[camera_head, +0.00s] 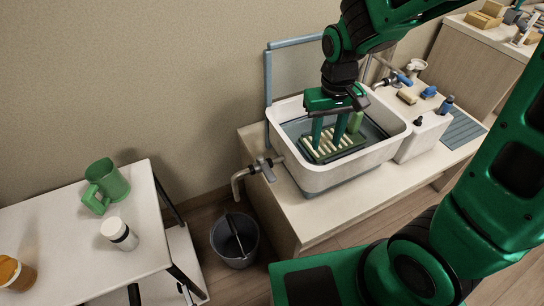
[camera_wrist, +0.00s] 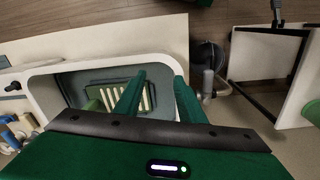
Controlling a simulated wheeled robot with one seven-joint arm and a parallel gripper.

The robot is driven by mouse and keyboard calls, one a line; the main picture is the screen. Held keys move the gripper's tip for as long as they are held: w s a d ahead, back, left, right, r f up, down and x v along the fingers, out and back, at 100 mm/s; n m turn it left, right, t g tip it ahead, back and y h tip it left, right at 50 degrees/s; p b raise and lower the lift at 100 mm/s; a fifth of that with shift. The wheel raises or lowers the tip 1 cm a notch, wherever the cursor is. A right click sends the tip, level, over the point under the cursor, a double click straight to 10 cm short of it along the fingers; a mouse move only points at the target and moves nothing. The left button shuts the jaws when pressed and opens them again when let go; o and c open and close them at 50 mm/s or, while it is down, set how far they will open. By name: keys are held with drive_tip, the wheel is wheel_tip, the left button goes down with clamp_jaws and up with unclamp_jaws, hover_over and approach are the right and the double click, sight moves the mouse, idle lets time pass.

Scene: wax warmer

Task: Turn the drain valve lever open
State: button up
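The drain valve lever (camera_head: 266,169) is a small grey piece on the grey metal drain pipe (camera_head: 238,183), which leaves the left wall of the white basin (camera_head: 325,178) and bends down. The lever's exact angle is too small to tell. In the wrist view the pipe and valve (camera_wrist: 208,84) show just right of the right finger. My gripper (camera_head: 327,146) is over the basin, pointing down, to the right of the valve and apart from it. Its two green fingers, also in the wrist view (camera_wrist: 159,78), stand apart with nothing between them.
A slatted tray (camera_head: 347,151) lies in the basin under my fingers. A dark bucket (camera_head: 222,243) stands on the floor below the pipe. A white table (camera_head: 60,250) at left holds a green mug (camera_head: 112,181) and a white jar (camera_head: 115,230). Blue pipework (camera_head: 268,80) rises behind the basin.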

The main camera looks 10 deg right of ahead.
sight(274, 180)
drive_tip(key=a+f+n, duration=0.1)
drive_tip(key=a+f, duration=0.1)
drive_tip(key=a, duration=0.2)
drive_tip(key=a+f+n, duration=0.1)
drive_tip(key=a+f, duration=0.1)
drive_tip(key=a, duration=0.3)
drive_tip(key=a+f, duration=0.3)
drive_tip(key=a, duration=0.1)
drive_tip(key=shift+w+a+n, duration=0.35)
drive_tip(key=shift+w+n, duration=0.05)
drive_tip(key=shift+d+f, duration=0.1)
drive_tip(key=shift+f, duration=4.15)
clamp_jaws()
drive_tip(key=w+a+m, duration=0.2)
drive_tip(key=a+m, duration=0.2)
drive_tip(key=m, duration=0.2)
drive_tip(key=w+a+m, duration=0.2)
drive_tip(key=a+m, duration=0.2)
drive_tip(key=m, duration=0.1)
drive_tip(key=w+a+m, duration=0.2)
drive_tip(key=a+m, duration=0.2)
drive_tip(key=m, duration=0.2)
drive_tip(key=shift+w+a+m, duration=0.2)
drive_tip(key=shift+w+m, duration=0.1)
drive_tip(key=shift+w, duration=0.1)
drive_tip(key=shift+c, duration=0.2)
unclamp_jaws()
drive_tip(key=shift+s, duration=0.1)
drive_tip(key=shift+r, duration=0.15)
